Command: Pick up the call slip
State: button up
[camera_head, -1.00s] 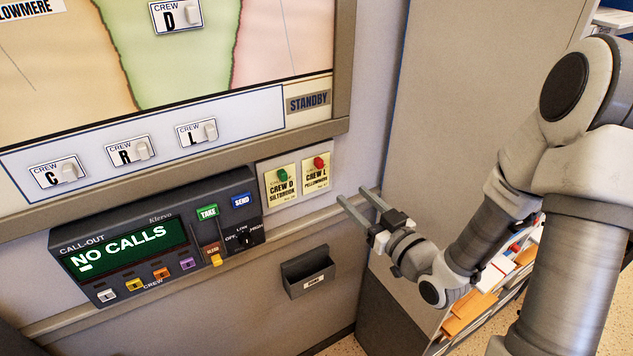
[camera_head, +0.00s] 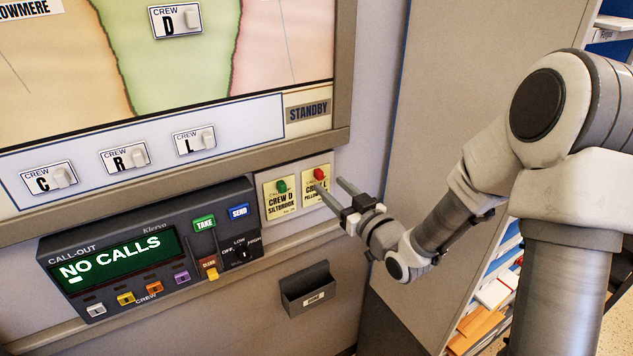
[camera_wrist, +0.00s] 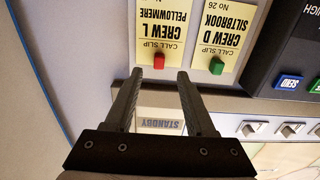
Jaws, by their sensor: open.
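Two cream call slips hang side by side on the wall below the map board. The Crew D Siltbrook slip (camera_head: 280,200) has a green pin (camera_head: 281,186), and the Crew L Pellowmere slip (camera_head: 310,194) has a red pin (camera_head: 319,174). My gripper (camera_head: 333,187) is open and empty. Its fingers overlap the right part of the Crew L slip in the head view. In the wrist view the Crew L slip (camera_wrist: 160,25) appears upside down, with its red pin (camera_wrist: 159,61) between the open fingertips (camera_wrist: 159,74). The Crew D slip (camera_wrist: 217,30) lies to the right. Contact cannot be told.
The call-out console (camera_head: 150,255) reads NO CALLS, left of the slips. A small dark wall tray (camera_head: 308,290) is below them. The map board's frame (camera_head: 190,165) juts just above. A tall grey panel (camera_head: 455,100) and shelves stand right.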

aim_at(321, 174)
jog(key=p+x, duration=0.1)
jog(key=x, duration=0.2)
jog(key=shift+w+a+r+p, duration=0.15)
jog(key=shift+w+r+p, duration=0.15)
jog(key=shift+r+p, duration=0.05)
jog(key=shift+w+a+f, duration=0.1)
jog(key=shift+w+a, duration=0.2)
jog(key=shift+w, duration=0.15)
grip_shut()
dwell(0.8)
